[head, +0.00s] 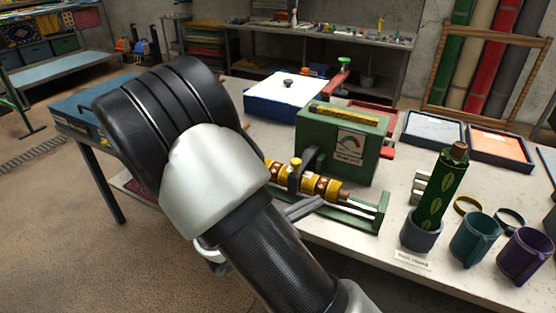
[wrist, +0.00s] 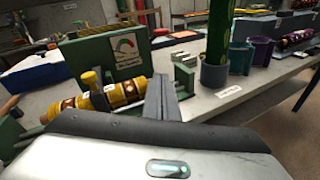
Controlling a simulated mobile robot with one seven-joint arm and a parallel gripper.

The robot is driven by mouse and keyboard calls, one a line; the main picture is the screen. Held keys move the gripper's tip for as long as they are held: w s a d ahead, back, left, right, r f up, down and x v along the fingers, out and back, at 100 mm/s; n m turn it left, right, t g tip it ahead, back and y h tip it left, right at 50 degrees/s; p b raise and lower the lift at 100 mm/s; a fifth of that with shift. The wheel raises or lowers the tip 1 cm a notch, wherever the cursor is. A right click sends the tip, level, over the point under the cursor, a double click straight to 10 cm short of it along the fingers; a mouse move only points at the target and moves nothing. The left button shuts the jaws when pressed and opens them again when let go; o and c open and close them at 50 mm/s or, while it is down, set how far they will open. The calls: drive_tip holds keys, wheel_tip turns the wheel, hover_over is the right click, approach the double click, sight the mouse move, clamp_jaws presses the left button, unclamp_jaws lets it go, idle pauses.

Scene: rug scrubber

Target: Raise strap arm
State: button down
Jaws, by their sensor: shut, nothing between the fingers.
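A green machine (head: 335,150) with a dial label stands on the white table; it is also in the wrist view (wrist: 88,52). A yellow and brown patterned roller (head: 325,190) lies along its front, also in the wrist view (wrist: 124,92). A dark strap arm (head: 293,181) with a yellow knob (head: 296,162) on top crosses over the roller; the knob also shows in the wrist view (wrist: 89,78). My gripper (head: 318,203) is shut and empty, in front of the roller and right of the strap arm. Its fingers show in the wrist view (wrist: 163,90). My arm hides the machine's left end.
A grey cup (head: 420,236) holding a green patterned roll (head: 440,190) stands to the right, beside teal (head: 474,240) and purple (head: 523,256) cups. Two trays (head: 433,130) and a blue box with a white lid (head: 286,92) lie behind. Floor is open at left.

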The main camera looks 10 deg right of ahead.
drive_tip(key=w+a+f+n+t+y, duration=0.4)
drive_tip(key=w+a+f+n+t, duration=0.1)
drive_tip(key=a+f+n+t, duration=0.3)
drive_tip(key=shift+n+g, duration=0.4)
drive_tip(key=shift+n, duration=0.3)
drive_tip(key=x, duration=0.8)
drive_tip(key=shift+w+r+b, duration=0.2)
drive_tip(key=shift+w+b, duration=0.15)
drive_tip(key=shift+w, duration=0.1)
drive_tip(key=shift+w+d+r, duration=0.2)
drive_tip(key=shift+w+r, duration=0.2)
drive_tip(key=shift+r, duration=0.1)
drive_tip(key=shift+w+d+r, duration=0.2)
drive_tip(key=shift+w+r, duration=0.25)
drive_tip(key=shift+w+d+r, duration=0.2)
drive_tip(key=shift+w+r, duration=0.2)
drive_tip(key=shift+r, duration=0.25)
drive_tip(key=shift+p, duration=0.3)
